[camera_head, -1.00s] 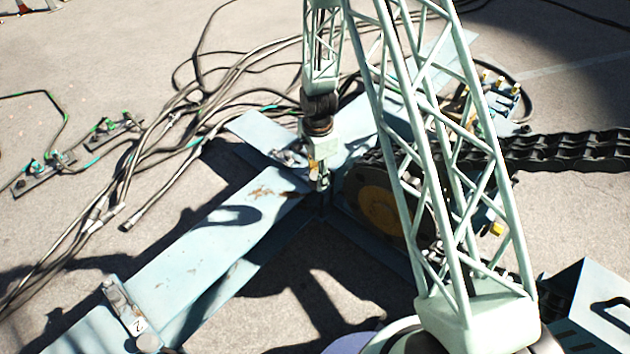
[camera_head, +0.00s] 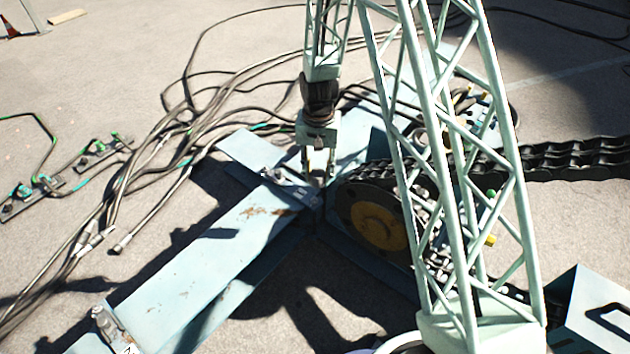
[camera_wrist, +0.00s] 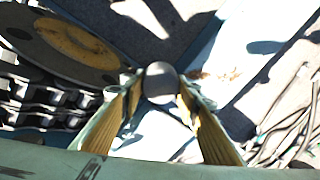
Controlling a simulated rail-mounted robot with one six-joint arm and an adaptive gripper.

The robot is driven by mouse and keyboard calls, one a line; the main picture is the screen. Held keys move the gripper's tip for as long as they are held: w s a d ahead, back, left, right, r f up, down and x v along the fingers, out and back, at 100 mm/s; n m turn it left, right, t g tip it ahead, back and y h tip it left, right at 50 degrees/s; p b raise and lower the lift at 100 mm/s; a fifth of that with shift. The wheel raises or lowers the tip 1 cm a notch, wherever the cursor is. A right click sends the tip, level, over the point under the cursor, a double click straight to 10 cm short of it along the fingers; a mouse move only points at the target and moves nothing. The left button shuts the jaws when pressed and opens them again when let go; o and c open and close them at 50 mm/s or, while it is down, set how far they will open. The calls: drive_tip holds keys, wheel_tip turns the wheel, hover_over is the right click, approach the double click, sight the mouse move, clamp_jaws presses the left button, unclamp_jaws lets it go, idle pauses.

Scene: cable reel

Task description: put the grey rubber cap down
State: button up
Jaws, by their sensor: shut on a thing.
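The grey rubber cap (camera_wrist: 160,82) is a small dark-grey round thing between the fingertips in the wrist view. My gripper (camera_wrist: 160,84) is shut on it, with one yellow-padded finger on each side. In the head view my gripper (camera_head: 318,170) points down above the crossing of the pale-blue flat beams (camera_head: 215,255). The cap is too small to make out there. I cannot tell how far it is above the beam.
A large dark reel wheel with a yellow hub (camera_head: 378,225) stands close right of my gripper. A black cable chain (camera_head: 580,155) runs off to the right. Loose hoses (camera_head: 150,160) lie on the left. A pale-blue box (camera_head: 590,310) stands at lower right.

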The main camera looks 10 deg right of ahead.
sight(322, 171)
drive_tip(key=r+n, duration=0.1)
drive_tip(key=d+r+n, duration=0.1)
drive_tip(key=n, duration=0.1)
drive_tip(key=r+n, duration=0.1)
drive_tip(key=r, duration=0.1)
drive_tip(key=shift+d+n, duration=0.3)
drive_tip(key=shift+n, duration=0.1)
drive_tip(key=shift+a, duration=0.1)
